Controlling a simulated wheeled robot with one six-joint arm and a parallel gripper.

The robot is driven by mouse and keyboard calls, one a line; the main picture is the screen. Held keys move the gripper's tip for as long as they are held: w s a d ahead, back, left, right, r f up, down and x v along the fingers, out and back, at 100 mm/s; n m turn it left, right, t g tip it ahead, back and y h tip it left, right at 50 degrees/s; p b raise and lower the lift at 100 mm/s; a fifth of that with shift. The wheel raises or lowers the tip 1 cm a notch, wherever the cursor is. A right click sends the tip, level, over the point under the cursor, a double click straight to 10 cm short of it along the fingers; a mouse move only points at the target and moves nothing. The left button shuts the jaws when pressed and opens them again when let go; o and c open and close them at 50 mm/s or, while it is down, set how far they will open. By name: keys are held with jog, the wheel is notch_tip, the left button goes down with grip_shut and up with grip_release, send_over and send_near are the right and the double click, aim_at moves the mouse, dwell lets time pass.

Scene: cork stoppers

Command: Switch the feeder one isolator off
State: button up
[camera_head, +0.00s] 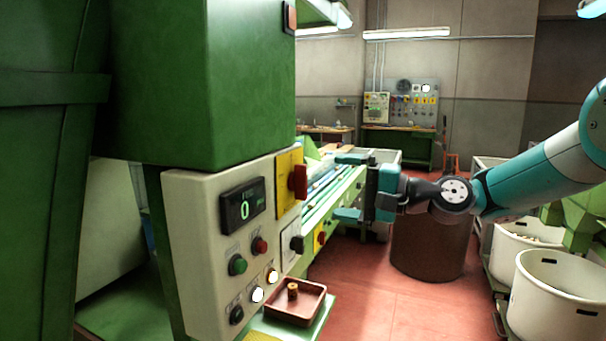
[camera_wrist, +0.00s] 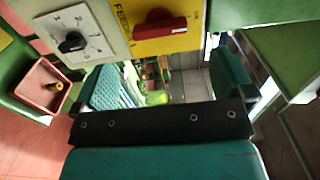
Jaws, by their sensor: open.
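The feeder isolator is a red rotary handle (camera_head: 298,182) on a yellow plate (camera_head: 284,176) at the upper right of the cream control panel (camera_head: 190,240). In the wrist view the red handle (camera_wrist: 160,27) lies sideways across its yellow plate, which bears lettering starting "FEED"; the rest is hard to read. My gripper (camera_head: 347,187) is open and empty, to the right of the handle and apart from it. In the wrist view its teal fingers (camera_wrist: 168,85) stand apart, with the handle beyond them near the top edge.
The panel carries a display (camera_head: 243,206) reading 0, a black dial (camera_head: 297,244), a green button (camera_head: 238,265) and a red button (camera_head: 260,245). A reddish tray (camera_head: 316,303) with a cork stands below.

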aim_at(306, 183)
jog(key=p+x, duration=0.2)
jog(key=x, duration=0.6)
jog(key=shift+w+a+p, duration=0.15)
jog(key=shift+a+p, duration=0.15)
jog(key=shift+a, duration=0.05)
jog(key=shift+f, duration=0.1)
jog(key=c, duration=0.9)
